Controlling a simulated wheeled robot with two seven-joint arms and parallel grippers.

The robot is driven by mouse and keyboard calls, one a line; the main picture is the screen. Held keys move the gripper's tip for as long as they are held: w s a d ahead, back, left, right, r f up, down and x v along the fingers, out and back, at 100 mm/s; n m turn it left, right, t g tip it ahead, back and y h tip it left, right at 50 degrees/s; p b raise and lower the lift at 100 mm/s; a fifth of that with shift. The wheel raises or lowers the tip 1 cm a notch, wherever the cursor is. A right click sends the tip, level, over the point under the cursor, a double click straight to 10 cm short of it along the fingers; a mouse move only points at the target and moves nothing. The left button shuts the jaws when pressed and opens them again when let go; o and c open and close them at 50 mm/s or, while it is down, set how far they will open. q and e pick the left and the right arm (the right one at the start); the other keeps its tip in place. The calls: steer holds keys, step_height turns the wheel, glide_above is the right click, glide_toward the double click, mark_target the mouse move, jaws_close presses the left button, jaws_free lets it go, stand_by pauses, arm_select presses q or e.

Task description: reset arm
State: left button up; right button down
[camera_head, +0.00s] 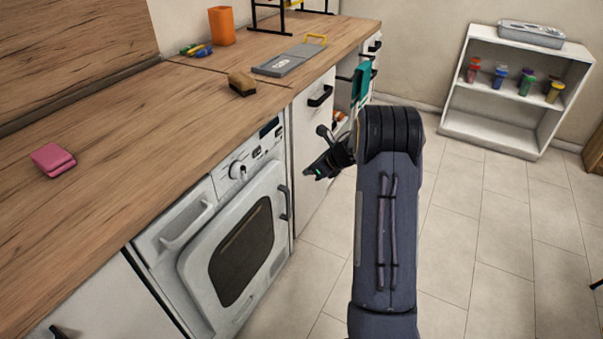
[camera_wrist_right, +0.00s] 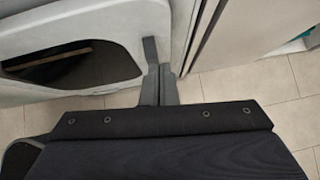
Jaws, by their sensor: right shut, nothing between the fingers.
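My right arm rises from the bottom of the head view and bends at a dark elbow. My right gripper (camera_head: 318,171) is shut and empty, in front of the white cabinet beside the washing machine. In the right wrist view the shut fingers (camera_wrist_right: 159,85) show beyond the dark wrist edge, close to the machine's door handle in the picture. Whether they touch anything I cannot tell. My left gripper is not in view.
The washing machine (camera_head: 197,269) stands under the wooden counter (camera_head: 125,130). A pink sponge (camera_head: 53,159), a brush (camera_head: 242,84), an orange cup (camera_head: 221,26) and a grey board (camera_head: 289,60) lie or stand on it. A white shelf (camera_head: 490,136) holds several coloured jars.

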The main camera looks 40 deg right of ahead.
steer(key=shift+v, duration=1.75)
steer(key=shift+w+d, duration=0.1)
step_height(320, 180, up, 17)
steer(key=s+m+t+h, duration=0.2)
steer(key=m+t+h, duration=0.35)
steer(key=m, duration=1.15)
steer(key=s+a+f+m+g+y, duration=0.3)
steer(key=s+a+m+g, duration=0.1)
steer(key=s+a+m, duration=0.9)
steer(key=s+a+f+m+g+y, duration=0.35)
steer(key=s+a+m, duration=0.75)
steer(key=s+a, duration=0.4)
step_height(320, 180, up, 14)
steer(key=s+g+p, duration=0.1)
steer(key=p, duration=1.3)
steer(key=shift+s, duration=0.3)
